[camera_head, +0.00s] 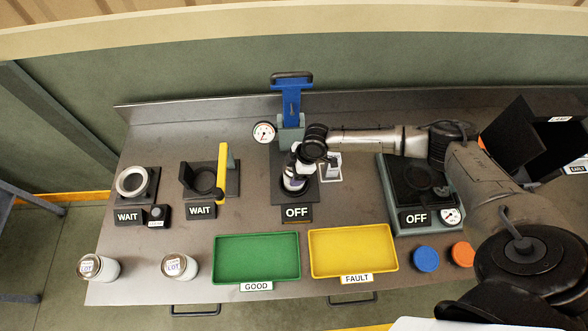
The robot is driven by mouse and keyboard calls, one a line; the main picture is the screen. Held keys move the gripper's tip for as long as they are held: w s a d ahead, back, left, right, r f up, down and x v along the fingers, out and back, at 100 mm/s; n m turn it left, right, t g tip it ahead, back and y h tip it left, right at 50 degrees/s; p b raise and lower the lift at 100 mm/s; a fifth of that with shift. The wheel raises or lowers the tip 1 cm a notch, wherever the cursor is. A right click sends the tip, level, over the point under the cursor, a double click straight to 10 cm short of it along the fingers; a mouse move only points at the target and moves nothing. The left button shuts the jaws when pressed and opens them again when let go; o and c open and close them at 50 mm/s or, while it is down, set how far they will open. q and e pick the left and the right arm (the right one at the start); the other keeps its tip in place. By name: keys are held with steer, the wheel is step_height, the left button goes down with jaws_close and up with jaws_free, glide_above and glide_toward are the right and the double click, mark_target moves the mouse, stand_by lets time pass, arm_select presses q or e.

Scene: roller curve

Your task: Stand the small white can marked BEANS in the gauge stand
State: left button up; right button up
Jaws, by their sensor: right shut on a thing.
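My right gripper (297,165) reaches in from the right and is shut on a small white can (293,184). The can is roughly upright, with a dark patch on its side; its marking is too small to read. It is at the black base of a stand with a blue upright (291,105) and a round white dial (264,132) on its left. An OFF sign (297,212) is at the front of this base. I cannot tell whether the can touches the base. The gripper hides the can's top. My left gripper is not in view.
Two white LOT cans (98,268) (180,267) stand at the front left. Two WAIT stations (128,216) (201,211) are behind them. A green GOOD tray (257,278) and yellow FAULT tray (352,271) lie in front. Another OFF station with a dial (450,216) is right, near blue (426,259) and orange (462,254) discs.

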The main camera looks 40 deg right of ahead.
steer(key=shift+f, duration=0.1)
stand_by(0.5)
stand_by(0.3)
steer(key=o, duration=1.1)
steer(key=shift+f, duration=0.1)
steer(key=shift+r, duration=0.2)
steer(key=shift+r+p, duration=0.75)
steer(key=shift+p, duration=0.05)
steer(key=shift+r+p, duration=1.75)
steer(key=shift+r, duration=0.05)
steer(key=shift+r+p, duration=1.7)
steer(key=shift+r, duration=0.15)
